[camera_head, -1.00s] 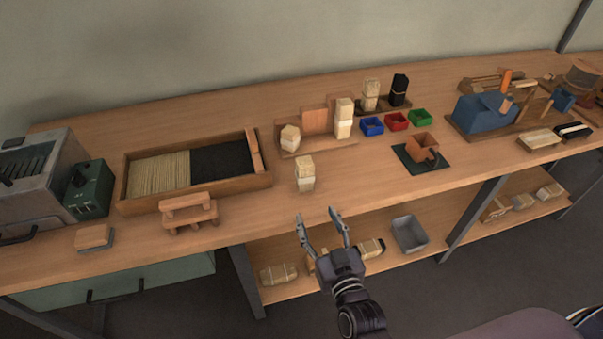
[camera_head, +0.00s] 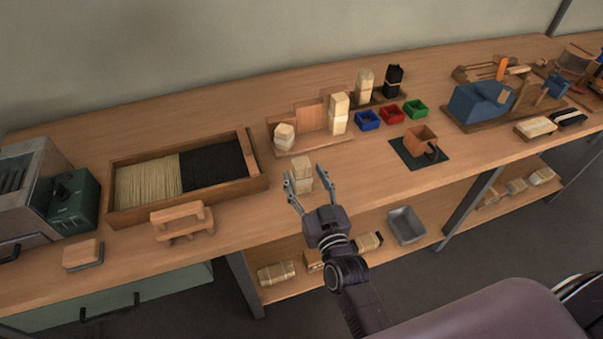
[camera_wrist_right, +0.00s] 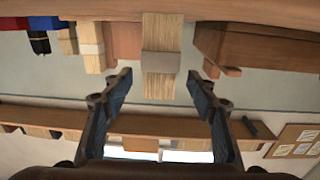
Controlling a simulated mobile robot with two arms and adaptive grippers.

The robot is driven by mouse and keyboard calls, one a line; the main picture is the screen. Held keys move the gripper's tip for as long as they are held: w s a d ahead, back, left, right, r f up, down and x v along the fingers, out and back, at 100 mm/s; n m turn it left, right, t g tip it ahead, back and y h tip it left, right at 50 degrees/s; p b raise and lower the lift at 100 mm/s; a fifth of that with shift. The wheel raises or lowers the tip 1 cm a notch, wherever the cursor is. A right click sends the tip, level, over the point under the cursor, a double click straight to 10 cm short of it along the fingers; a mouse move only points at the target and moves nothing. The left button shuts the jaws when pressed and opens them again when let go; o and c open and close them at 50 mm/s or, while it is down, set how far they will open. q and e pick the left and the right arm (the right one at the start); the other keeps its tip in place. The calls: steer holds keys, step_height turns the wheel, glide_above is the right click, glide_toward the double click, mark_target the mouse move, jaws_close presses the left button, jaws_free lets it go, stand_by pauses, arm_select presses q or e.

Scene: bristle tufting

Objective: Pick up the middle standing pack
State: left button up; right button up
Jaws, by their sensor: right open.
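A pale standing pack (camera_head: 301,173) with a band around it stands upright near the table's front edge. My right gripper (camera_head: 306,180) is open, with its fingertips close to this pack, one towards each side. In the right wrist view the banded pack (camera_wrist_right: 160,60) lies between and beyond the two open fingers (camera_wrist_right: 160,82), with gaps on both sides. Other pale packs stand behind it: a short one (camera_head: 284,137) and a tall one (camera_head: 339,113) on a wooden stand, and one (camera_head: 365,84) beside a black pack (camera_head: 394,82). My left gripper is not in view.
A wooden tray of bristles (camera_head: 256,185) and a small wooden stool (camera_head: 182,220) are to the left. Blue (camera_head: 367,120), red (camera_head: 392,114) and green (camera_head: 415,108) bins and a brown box (camera_head: 420,139) are to the right. A lower shelf holds packs and a grey bin (camera_head: 406,225).

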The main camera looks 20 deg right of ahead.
mark_target(305, 176)
steer(key=w, duration=0.2)
steer(key=shift+w, duration=0.3)
steer(key=shift+w+f, duration=0.1)
steer(key=shift+w, duration=0.1)
steer(key=c, duration=1.3)
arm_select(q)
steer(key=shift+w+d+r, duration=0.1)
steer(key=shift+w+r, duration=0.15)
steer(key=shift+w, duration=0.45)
